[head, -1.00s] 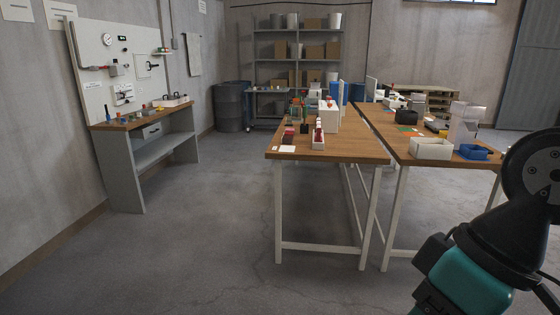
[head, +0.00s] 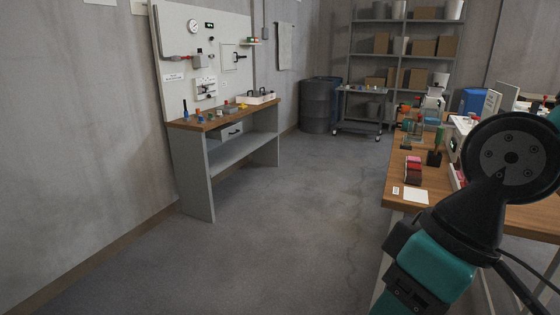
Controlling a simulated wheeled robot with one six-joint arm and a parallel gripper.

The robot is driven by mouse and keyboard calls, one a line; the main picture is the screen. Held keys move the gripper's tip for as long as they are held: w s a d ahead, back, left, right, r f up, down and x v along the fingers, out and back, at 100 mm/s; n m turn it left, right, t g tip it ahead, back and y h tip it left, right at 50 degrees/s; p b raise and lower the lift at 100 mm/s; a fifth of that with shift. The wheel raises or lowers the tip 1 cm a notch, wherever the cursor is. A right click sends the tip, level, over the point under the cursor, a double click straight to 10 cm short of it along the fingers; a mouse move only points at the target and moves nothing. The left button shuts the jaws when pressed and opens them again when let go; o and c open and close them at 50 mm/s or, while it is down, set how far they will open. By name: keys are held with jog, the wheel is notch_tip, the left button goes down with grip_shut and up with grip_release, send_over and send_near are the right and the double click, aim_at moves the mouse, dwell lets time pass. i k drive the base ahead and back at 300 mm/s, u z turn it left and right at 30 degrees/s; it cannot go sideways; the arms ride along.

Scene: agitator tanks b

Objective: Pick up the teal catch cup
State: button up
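I cannot make out the teal catch cup for certain in the head view. Small coloured items stand on the wooden bench (head: 187,125) at the left and on the wooden table (head: 408,186) at the right, too small to tell apart. Part of my own arm, black and teal, fills the lower right and hides part of that table. My gripper itself does not show.
A panel with gauges (head: 179,45) rises behind the left bench. A dark barrel (head: 320,105), a wheeled cart (head: 361,105) and a shelf rack (head: 404,55) stand at the back. The floor (head: 290,220) between bench and table is clear.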

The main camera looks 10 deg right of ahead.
aim_at(405, 124)
jog(key=u, duration=0.2)
jog(key=i, duration=2.6)
jog(key=z, duration=0.4)
jog(key=i, duration=2.3)
jog(key=z, duration=1.1)
jog(key=i, duration=1.4)
jog(key=z, duration=0.5)
